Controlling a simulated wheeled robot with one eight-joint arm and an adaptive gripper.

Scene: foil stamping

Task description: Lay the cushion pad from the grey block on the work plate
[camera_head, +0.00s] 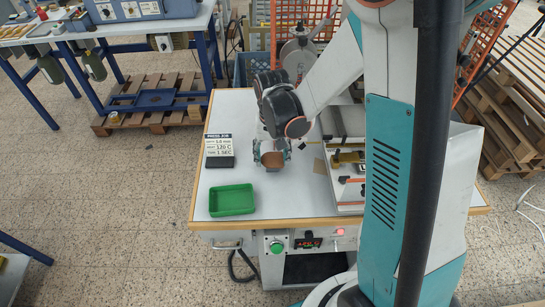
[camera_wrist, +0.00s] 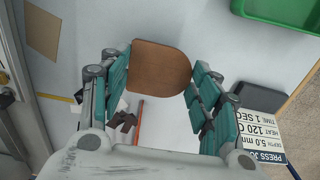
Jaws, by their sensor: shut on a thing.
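The cushion pad (camera_wrist: 160,68) is a flat brown piece with one rounded end. My gripper (camera_wrist: 158,78) is shut on it, with the teal fingers at its two side edges. In the head view my gripper (camera_head: 272,155) hangs over the table, left of the press, with the brown pad (camera_head: 272,160) low between its fingers. The grey block (camera_head: 220,161) stands left of the gripper with its top bare; it also shows in the wrist view (camera_wrist: 258,97). The work plate cannot be told clearly; the press base (camera_head: 347,207) at the right is partly hidden by my arm.
A green tray (camera_head: 232,200) lies at the table's front left. A press job card (camera_head: 218,143) stands behind the grey block. A tan square sheet (camera_wrist: 43,32) lies on the table near the press. The white tabletop (camera_head: 280,198) between tray and press is clear.

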